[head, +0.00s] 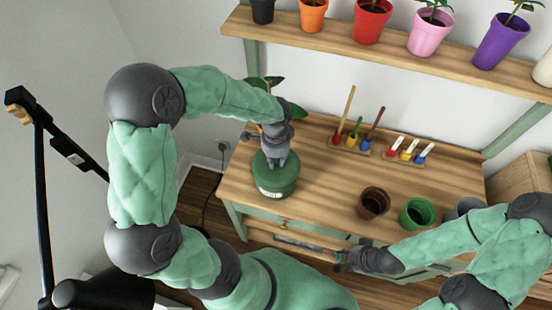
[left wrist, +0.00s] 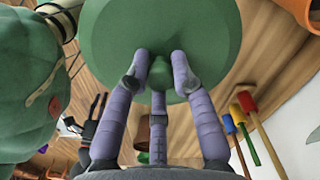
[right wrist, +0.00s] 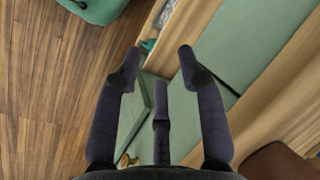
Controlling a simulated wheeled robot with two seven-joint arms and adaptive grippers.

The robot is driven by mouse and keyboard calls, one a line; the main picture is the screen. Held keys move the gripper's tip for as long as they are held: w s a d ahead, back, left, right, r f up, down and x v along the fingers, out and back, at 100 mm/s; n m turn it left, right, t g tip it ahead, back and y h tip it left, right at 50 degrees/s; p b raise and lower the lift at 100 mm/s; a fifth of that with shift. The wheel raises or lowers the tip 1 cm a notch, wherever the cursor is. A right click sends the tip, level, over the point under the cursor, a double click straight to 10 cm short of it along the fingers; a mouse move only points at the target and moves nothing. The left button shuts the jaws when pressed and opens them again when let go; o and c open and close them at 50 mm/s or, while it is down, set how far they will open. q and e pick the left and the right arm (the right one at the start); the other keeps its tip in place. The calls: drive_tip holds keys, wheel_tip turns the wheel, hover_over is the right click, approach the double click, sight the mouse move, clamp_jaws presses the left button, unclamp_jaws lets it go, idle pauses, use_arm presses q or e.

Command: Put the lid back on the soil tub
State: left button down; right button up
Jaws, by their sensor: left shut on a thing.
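The green round lid (left wrist: 105,30) has a small knob (left wrist: 158,72) in its middle. My left gripper (head: 276,163) is shut on that knob, and its fingers close around it in the left wrist view (left wrist: 158,65). In the head view the lid (head: 286,175) lies over the green soil tub (head: 270,191), which has a pale label and is at the table's left end. The lid hides the tub's opening, and I cannot tell whether it is fully seated. My right gripper (head: 347,259) is open and empty at the table's front edge, and its fingers are apart in the right wrist view (right wrist: 160,70).
The wooden table (head: 320,190) bears a brown pot (head: 373,203), a green pot (head: 417,213) and a grey pot to the right. Small tools stand in wooden racks (head: 350,147) at the back. A shelf (head: 390,55) with potted plants is above. The table's middle is clear.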

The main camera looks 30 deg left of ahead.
use_arm(q)
drive_tip(key=shift+f, duration=0.1)
idle(0.8)
drive_tip(key=c, duration=1)
unclamp_jaws()
drive_tip(key=shift+o, duration=0.4)
drive_tip(key=o, duration=0.4)
drive_tip(key=shift+o, duration=0.2)
drive_tip(key=shift+r+p, duration=3)
drive_tip(key=shift+r, duration=0.55)
